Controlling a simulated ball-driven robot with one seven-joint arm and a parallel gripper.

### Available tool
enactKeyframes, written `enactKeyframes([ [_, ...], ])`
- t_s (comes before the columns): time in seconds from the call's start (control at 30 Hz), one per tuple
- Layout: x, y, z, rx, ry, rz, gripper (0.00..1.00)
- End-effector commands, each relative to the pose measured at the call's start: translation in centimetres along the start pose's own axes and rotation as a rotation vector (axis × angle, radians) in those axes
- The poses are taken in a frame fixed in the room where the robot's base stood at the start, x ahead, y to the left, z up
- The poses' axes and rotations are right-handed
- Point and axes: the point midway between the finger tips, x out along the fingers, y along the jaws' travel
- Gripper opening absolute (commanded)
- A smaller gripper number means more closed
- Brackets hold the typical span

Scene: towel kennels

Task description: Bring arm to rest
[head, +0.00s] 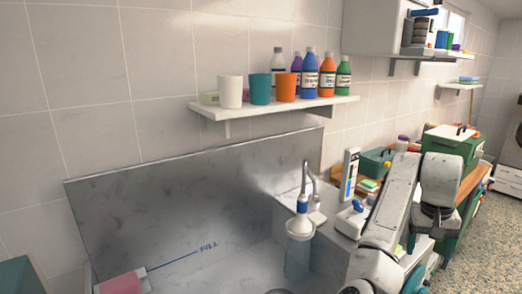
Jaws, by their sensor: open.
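My arm (388,222) shows at the lower right in the head view. It rises from the bottom edge, bends near the green boxes, and a grey-white link (440,180) turns down again from there. I cannot make out the gripper fingers in this view. The arm overlaps part of the counter and the wooden bench behind it, so what lies behind it is hidden.
A metal tub with a tall back panel (190,190) fills the lower middle, with a tap (305,185) at its right. A white shelf (270,107) holds cups and bottles. Green boxes (450,148) stand at right. Speckled floor (490,245) is open at far right.

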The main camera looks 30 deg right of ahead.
Motion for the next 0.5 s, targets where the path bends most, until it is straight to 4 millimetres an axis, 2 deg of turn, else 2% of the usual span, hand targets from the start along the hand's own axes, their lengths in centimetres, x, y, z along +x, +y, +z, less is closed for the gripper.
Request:
enactKeyframes([
  [0.27,5.7,-1.2,3.7,-0.099,0.099,0.113,0.78],
  [0.5,10.3,-3.8,8.6,-0.271,0.185,0.150,0.78],
])
